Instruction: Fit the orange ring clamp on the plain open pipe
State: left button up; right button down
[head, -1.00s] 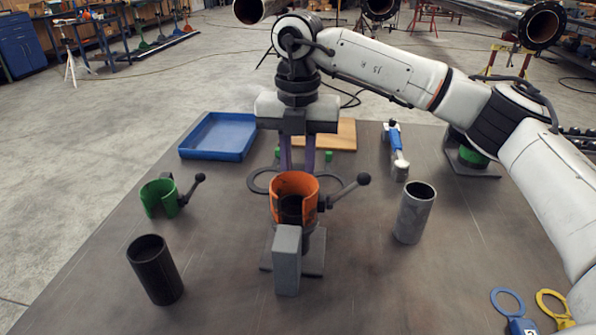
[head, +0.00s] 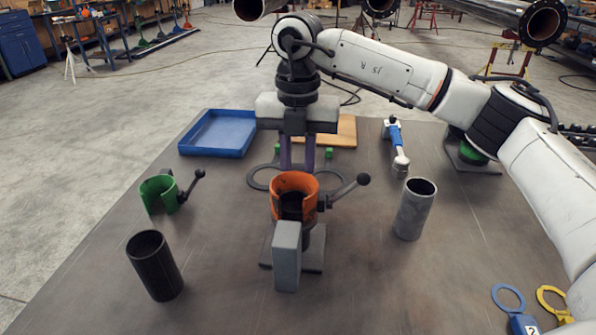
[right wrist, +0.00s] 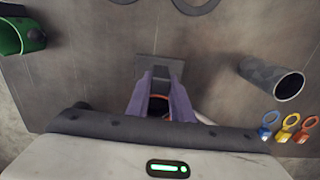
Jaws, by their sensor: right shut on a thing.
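The orange ring clamp (head: 294,186) is in the middle of the head view, with its dark handle and ball knob pointing right. My right gripper (head: 298,164), with purple fingers, is shut on its far side. The clamp is upright over a dark pipe stub (head: 291,207) on a square base plate (head: 312,256); I cannot tell how far it sits around it. A grey block (head: 287,256) in front hides part of the stub. In the right wrist view the purple fingers (right wrist: 164,100) flank a small visible part of the orange clamp. My left gripper is not in view.
A green clamp (head: 158,194) and a black pipe (head: 155,267) stand at left, a grey pipe (head: 415,210) at right. A blue tray (head: 217,134), wooden board (head: 347,132) and blue-handled tool (head: 395,140) are farther back.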

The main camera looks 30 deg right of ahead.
jog(key=c, duration=1.5)
grip_release()
jog(key=shift+r, duration=0.1)
notch_tip(320, 180, up, 10)
jog(key=shift+r+p, duration=0.15)
jog(key=shift+p, duration=0.15)
notch_tip(320, 180, up, 9)
jog(key=p, duration=0.8)
